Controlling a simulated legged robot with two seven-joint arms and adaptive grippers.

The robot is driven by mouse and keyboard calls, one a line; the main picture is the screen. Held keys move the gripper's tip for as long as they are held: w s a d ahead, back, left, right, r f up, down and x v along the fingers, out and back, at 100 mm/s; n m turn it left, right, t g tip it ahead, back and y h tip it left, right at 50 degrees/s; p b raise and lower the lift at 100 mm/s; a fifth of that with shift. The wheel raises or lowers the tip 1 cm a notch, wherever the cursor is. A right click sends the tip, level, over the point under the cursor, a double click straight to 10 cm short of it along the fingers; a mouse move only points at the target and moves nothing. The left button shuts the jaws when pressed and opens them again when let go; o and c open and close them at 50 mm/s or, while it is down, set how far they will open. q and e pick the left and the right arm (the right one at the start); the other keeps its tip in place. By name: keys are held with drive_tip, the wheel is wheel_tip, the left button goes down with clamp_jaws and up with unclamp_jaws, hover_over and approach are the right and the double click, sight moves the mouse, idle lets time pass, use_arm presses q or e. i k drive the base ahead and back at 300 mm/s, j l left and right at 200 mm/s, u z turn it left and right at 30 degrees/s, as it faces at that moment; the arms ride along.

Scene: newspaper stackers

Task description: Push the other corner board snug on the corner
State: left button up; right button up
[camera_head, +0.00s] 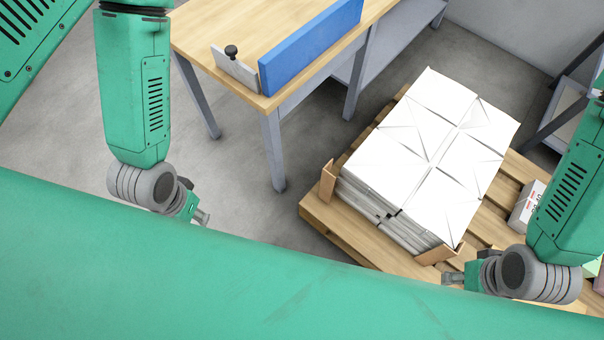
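A tall white-topped stack of newspapers (428,160) stands on a wooden pallet (338,222). One brown corner board (327,181) stands upright at the stack's left corner; I cannot tell whether it touches the papers. Another brown corner board (436,256) is low at the stack's near right corner, seemingly close against it. My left gripper (202,217) hangs left of the pallet, well apart from the left board. My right gripper (449,279) is just below the near right board in the picture; contact is unclear. Both grippers' fingers are small and partly hidden.
A wooden table (215,27) with a blue panel (311,44) and a grey plate with a black knob (232,62) stands at the upper left. A white box (527,206) sits on the pallet's right. Grey floor (235,185) is clear between table and pallet.

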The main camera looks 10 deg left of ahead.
sight(327, 184)
drive_tip(key=u, duration=0.1)
drive_tip(key=j+z, duration=0.7)
drive_tip(key=z, duration=0.2)
drive_tip(key=i, duration=0.05)
